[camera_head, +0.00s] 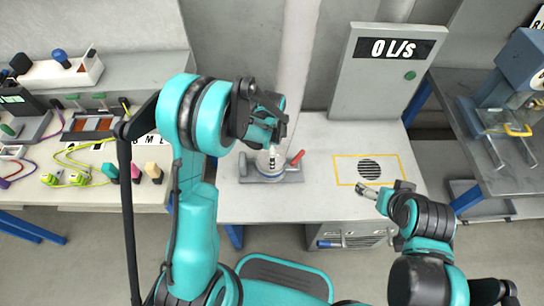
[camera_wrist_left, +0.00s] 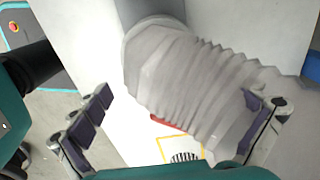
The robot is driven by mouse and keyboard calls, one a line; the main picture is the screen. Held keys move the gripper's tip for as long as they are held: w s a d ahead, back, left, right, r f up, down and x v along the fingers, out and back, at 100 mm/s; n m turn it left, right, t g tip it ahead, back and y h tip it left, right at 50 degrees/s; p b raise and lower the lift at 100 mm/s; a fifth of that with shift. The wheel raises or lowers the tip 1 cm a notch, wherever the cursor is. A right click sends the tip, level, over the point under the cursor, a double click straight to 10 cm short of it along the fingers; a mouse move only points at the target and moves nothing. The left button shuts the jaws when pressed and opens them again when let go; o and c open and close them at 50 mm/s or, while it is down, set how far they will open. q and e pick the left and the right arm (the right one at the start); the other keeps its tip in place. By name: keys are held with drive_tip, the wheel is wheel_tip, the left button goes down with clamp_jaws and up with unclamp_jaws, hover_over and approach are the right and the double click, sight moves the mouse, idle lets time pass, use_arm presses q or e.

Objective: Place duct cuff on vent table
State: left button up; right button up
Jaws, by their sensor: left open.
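The pale grey ribbed duct (camera_wrist_left: 195,80) runs across the left wrist view between the open fingers of my left gripper (camera_wrist_left: 178,96). Its smoother round end, the cuff (camera_wrist_left: 152,32), is at the upper left there. The duct is close to the right finger and clear of the left one; contact is unclear. In the head view my left gripper (camera_head: 272,140) is above a round clamp fixture (camera_head: 268,165) and hides most of the duct. The vent table (camera_head: 320,200) has a dark round vent grille (camera_head: 369,170) inside a yellow outline. My right gripper (camera_head: 380,190) is low near the grille; its finger gap is unclear.
A panel reading "0 L/S" (camera_head: 385,70) stands behind the vent table. A red handle (camera_head: 297,157) is on the fixture's right. The left bench (camera_head: 80,200) carries cables and connectors, and the right bench (camera_head: 520,180) a blue machine. The tabletop between fixture and grille is clear.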

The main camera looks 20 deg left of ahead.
use_arm(q)
drive_tip(key=s+a+r+n+t+p, duration=0.1)
drive_tip(key=s+r+n+t, duration=0.35)
drive_tip(key=r, duration=1.25)
drive_tip(key=s+a+r+n+t, duration=0.1)
drive_tip(key=s+r+n, duration=0.1)
drive_tip(key=s+n, duration=0.3)
drive_tip(key=s+r+n+t, duration=0.1)
drive_tip(key=s+r+n, duration=0.2)
drive_tip(key=s+n, duration=0.2)
drive_tip(key=shift+s+a+t, duration=0.35)
drive_tip(key=shift+s+a, duration=0.05)
drive_tip(key=shift+s, duration=0.8)
